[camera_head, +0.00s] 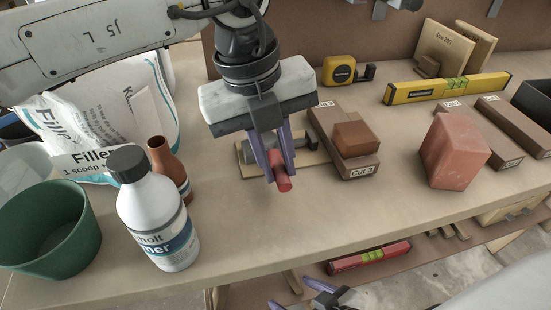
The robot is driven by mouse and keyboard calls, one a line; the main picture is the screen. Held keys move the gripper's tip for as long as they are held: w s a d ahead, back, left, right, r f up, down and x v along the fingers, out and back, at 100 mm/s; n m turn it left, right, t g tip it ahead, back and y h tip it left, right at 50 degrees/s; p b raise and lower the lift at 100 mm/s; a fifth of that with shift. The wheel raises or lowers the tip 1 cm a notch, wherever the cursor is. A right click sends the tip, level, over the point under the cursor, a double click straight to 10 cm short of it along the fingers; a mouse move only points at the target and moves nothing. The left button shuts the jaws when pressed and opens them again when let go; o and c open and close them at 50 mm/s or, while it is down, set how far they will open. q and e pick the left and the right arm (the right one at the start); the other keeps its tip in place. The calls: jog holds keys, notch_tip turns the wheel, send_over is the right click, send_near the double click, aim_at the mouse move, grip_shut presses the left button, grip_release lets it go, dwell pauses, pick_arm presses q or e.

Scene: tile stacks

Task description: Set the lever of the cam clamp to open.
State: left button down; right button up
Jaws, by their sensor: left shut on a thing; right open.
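The cam clamp (244,157) sits on the workbench in the middle of the head view, with a pale base and a grey body. My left gripper (279,175) is above it and hides much of it. Its purple fingers are shut on the clamp's red lever (283,184), whose rounded end points toward the front of the bench. Whether the lever stands open or closed is hard to tell from here. My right gripper (318,294) is low at the bottom edge, in front of the bench, open and only partly in view.
A white bottle (165,225), brown bottle (170,168), green pot (55,232) and filler bag (105,120) stand left. Labelled wooden blocks (345,150) lie close right of the clamp, with a reddish block (453,152) and yellow level (440,90) beyond. Bare bench lies in front.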

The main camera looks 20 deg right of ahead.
pick_arm(q)
jog(key=c, duration=1.6)
grip_release()
jog(key=shift+d, duration=0.1)
jog(key=shift+c, duration=0.2)
notch_tip(320, 180, up, 10)
jog(key=a+p, duration=0.1)
jog(key=a, duration=0.1)
jog(key=shift+w, duration=0.15)
jog(key=shift+r, duration=0.1)
